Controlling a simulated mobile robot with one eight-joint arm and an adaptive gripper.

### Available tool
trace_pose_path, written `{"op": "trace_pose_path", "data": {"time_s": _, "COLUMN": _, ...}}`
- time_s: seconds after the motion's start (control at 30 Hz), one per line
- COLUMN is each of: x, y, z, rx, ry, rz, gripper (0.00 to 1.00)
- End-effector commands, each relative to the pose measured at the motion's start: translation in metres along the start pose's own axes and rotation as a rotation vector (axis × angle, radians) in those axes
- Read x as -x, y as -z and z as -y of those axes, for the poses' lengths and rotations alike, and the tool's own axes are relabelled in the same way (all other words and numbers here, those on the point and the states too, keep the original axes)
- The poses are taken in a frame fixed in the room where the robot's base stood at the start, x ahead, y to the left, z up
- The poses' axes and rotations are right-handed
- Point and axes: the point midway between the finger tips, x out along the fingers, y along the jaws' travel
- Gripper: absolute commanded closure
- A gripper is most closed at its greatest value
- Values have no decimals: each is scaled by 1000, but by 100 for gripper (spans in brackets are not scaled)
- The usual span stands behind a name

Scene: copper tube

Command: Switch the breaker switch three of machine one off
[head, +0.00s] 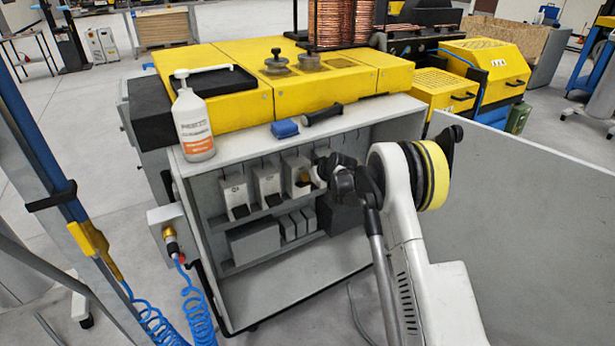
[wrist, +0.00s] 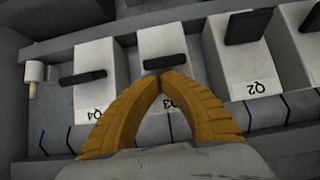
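Breaker switch three, marked Q3, is a white block with a black lever (wrist: 165,61) in the wrist view, where labels appear upside down. Its lever shows as a flat horizontal bar. My gripper (wrist: 162,76) has its two orange fingers meeting at the tips, right at the near edge of this lever; I cannot tell whether they touch it. Nothing shows between the fingertips. The fingers cover part of the Q3 label. In the head view my gripper (head: 304,180) is inside the open cabinet of the machine (head: 228,110), in front of the third breaker (head: 291,164).
Q4 (wrist: 95,62) has a similar horizontal lever; the Q2 lever (wrist: 246,27) shows as a broader dark paddle. The open door (head: 520,200) is right.

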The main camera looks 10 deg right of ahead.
Motion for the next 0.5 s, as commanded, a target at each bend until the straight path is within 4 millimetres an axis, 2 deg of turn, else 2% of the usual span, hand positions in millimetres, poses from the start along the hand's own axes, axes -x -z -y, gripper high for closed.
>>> {"op": "trace_pose_path", "data": {"time_s": 0.5, "x": 1, "y": -5, "z": 0, "rx": 0, "ry": 0, "rz": 0, "gripper": 100}}
